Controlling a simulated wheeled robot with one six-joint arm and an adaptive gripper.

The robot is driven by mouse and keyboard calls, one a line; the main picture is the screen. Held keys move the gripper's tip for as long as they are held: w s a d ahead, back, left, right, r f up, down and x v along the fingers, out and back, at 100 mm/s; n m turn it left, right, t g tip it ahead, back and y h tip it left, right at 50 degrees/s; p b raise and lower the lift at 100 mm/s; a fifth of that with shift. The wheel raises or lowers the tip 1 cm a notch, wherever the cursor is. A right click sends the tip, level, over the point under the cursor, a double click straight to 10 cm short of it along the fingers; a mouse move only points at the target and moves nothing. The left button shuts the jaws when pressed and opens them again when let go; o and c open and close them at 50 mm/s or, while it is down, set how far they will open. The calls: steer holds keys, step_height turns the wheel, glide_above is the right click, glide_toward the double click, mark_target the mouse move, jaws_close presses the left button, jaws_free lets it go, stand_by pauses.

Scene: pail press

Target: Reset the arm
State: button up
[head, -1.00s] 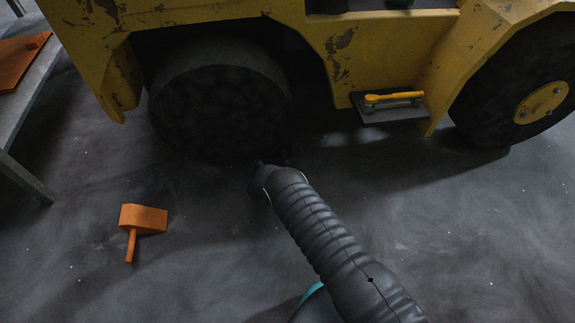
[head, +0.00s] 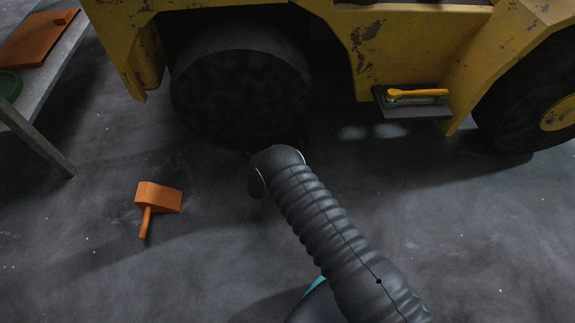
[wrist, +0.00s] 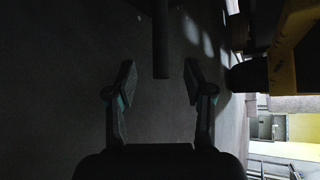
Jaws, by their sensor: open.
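My gripper (wrist: 158,85) shows in the wrist view with its two fingers spread apart and nothing between them. Behind the gap there is dark floor, and a dark post-like shape hangs down from the top edge; I cannot tell what it is. In the head view my arm reaches up from the lower right, in front of the vehicle's front wheel, and its end hides my gripper. An orange mallet (head: 158,198) lies on the floor to the left of my arm, well apart from it.
A worn yellow vehicle (head: 410,50) with a dark front wheel (head: 240,95) stands close ahead. A yellow-handled tool (head: 417,93) rests on its step (head: 412,106). A grey table (head: 52,70) with an orange board (head: 35,42) is at left. Floor at lower left is clear.

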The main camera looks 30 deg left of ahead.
steer(key=shift+v, duration=1.7)
